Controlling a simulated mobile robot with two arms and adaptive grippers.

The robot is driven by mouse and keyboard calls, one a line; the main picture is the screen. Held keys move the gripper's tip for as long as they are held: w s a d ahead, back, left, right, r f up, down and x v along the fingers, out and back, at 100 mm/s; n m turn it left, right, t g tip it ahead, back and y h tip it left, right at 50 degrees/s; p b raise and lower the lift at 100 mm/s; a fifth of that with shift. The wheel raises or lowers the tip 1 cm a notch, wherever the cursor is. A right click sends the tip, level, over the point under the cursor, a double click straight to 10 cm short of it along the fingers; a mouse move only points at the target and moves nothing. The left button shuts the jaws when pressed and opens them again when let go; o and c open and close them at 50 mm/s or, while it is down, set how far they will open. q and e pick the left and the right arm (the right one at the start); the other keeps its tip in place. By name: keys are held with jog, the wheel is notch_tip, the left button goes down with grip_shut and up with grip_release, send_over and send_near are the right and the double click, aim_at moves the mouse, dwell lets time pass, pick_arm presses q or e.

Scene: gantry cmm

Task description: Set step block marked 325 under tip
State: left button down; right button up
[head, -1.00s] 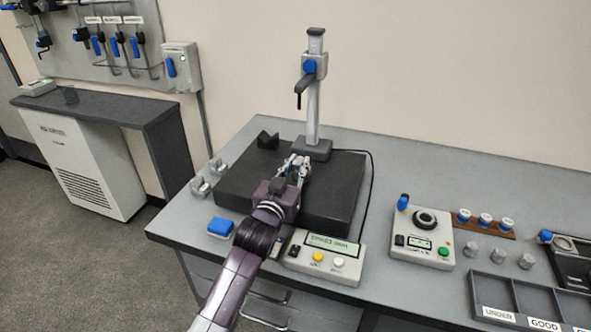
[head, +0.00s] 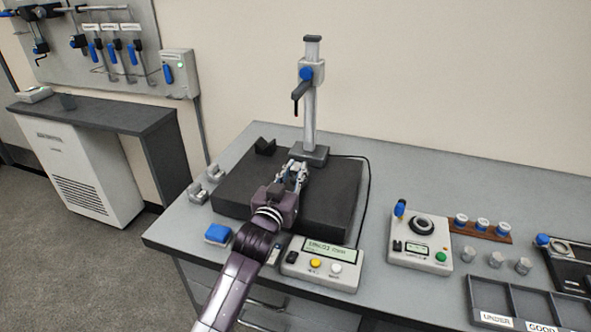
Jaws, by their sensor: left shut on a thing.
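The height gauge stand (head: 310,120) rises at the back of the dark surface plate (head: 335,205). Its black tip (head: 296,107) hangs well above the plate. My left gripper (head: 295,170) is low over the plate, just in front of the stand's base and below the tip in the picture. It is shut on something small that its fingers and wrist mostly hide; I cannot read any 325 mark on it. My right gripper is not in view.
A display box (head: 322,263) with yellow and white buttons stands in front of the plate. A dark V-block (head: 265,146) sits on its back left corner. Metal pieces (head: 197,192) lie to the left. A control box (head: 420,242) and labelled tray (head: 490,296) are at right.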

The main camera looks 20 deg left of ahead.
pick_arm(q)
jog(key=shift+f, duration=0.45)
dwell(1.0)
jog(key=c, duration=1.7)
grip_release()
jog(key=shift+c, duration=0.2)
jog(key=shift+s, duration=0.1)
jog(key=s, duration=1.2)
jog(key=shift+a, duration=0.2)
